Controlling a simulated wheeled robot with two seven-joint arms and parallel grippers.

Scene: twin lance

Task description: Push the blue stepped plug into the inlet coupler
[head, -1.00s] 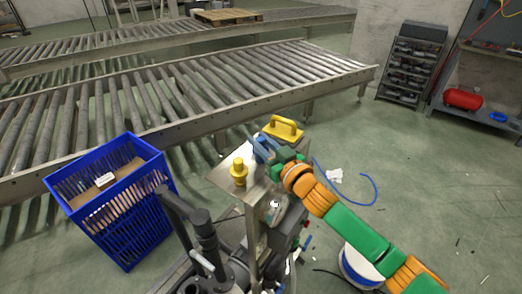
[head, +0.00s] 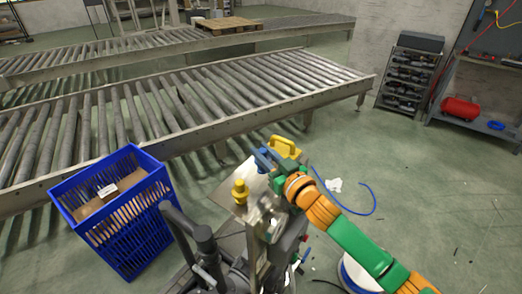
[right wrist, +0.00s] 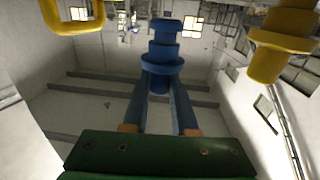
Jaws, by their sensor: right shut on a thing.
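My right gripper (head: 267,158) reaches in from the right above the steel top plate (head: 226,201) of a machine stand. In the right wrist view its two blue fingers (right wrist: 160,88) are shut on the blue stepped plug (right wrist: 163,48), which points away from the palm. In the head view, the plug is hard to tell from the blue fingers. A yellow stepped piece (head: 240,192) stands upright on the plate, left of the gripper. It also shows at the right of the wrist view (right wrist: 284,40). I cannot make out the inlet coupler. My left gripper is not in view.
A yellow handle (head: 286,146) is close behind the gripper. A blue crate (head: 125,215) stands on the left, beside dark machine pipes (head: 190,235). A roller conveyor (head: 160,118) runs behind. A blue hose (head: 352,211) lies on the open floor to the right.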

